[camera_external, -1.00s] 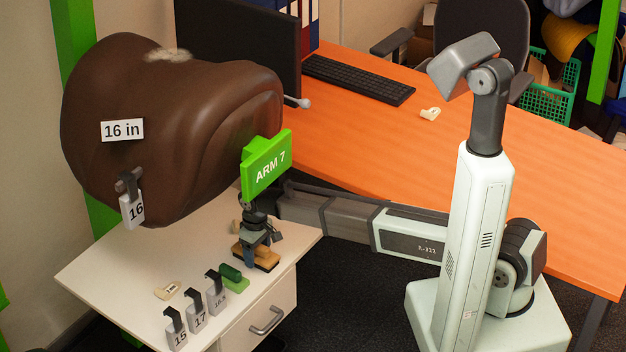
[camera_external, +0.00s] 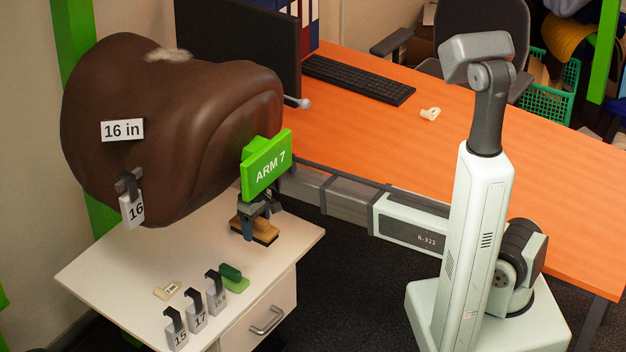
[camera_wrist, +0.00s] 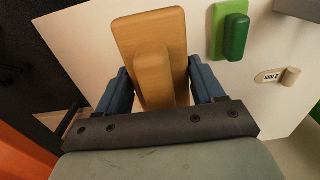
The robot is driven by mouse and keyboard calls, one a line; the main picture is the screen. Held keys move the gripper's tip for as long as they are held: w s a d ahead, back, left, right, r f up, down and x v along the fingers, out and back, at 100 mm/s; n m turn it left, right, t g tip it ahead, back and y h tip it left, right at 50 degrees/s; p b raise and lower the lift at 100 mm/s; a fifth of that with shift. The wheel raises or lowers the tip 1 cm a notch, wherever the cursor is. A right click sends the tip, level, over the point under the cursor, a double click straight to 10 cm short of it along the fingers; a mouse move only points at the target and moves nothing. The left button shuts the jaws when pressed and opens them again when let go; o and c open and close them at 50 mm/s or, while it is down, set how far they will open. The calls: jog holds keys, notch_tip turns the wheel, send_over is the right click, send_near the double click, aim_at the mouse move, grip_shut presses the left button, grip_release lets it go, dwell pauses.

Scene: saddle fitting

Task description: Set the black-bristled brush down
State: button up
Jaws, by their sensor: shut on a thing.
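The black-bristled brush (camera_external: 257,232) has a tan wooden body with a dark bristle edge below it. My gripper (camera_external: 258,209) is shut on its raised wooden grip. In the wrist view the brush (camera_wrist: 150,25) sits between my two blue fingers (camera_wrist: 161,86), with its wide board extending away from me. The brush is over the back right part of the white cabinet top (camera_external: 110,270). I cannot tell for sure whether the bristles touch the surface. The green ARM 7 sign (camera_external: 266,165) hides part of my wrist.
A green brush (camera_external: 233,279) lies to the front of the held brush. Hanging tags 15 (camera_external: 176,333), 17 (camera_external: 197,313) and another (camera_external: 216,296) line the front edge. A beige tag (camera_external: 167,290) lies near them. The brown saddle (camera_external: 170,120) bulges close at left.

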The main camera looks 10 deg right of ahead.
jog(key=w+d+r+m, duration=0.3)
jog(key=w+d+r, duration=0.45)
jog(key=d, duration=0.35)
jog(key=w+d+r+m, duration=0.3)
jog(key=d+r, duration=0.3)
jog(key=d, duration=0.6)
jog(key=w+d+r+m, duration=0.25)
jog(key=d+r, duration=0.35)
jog(key=d, duration=0.5)
jog(key=w+d+r+m, duration=0.35)
jog(key=d+r, duration=0.25)
jog(key=d, duration=0.6)
jog(key=n, duration=1.2)
send_near(362, 127)
jog(key=shift+w+f, duration=0.1)
jog(key=shift+f, duration=2.95)
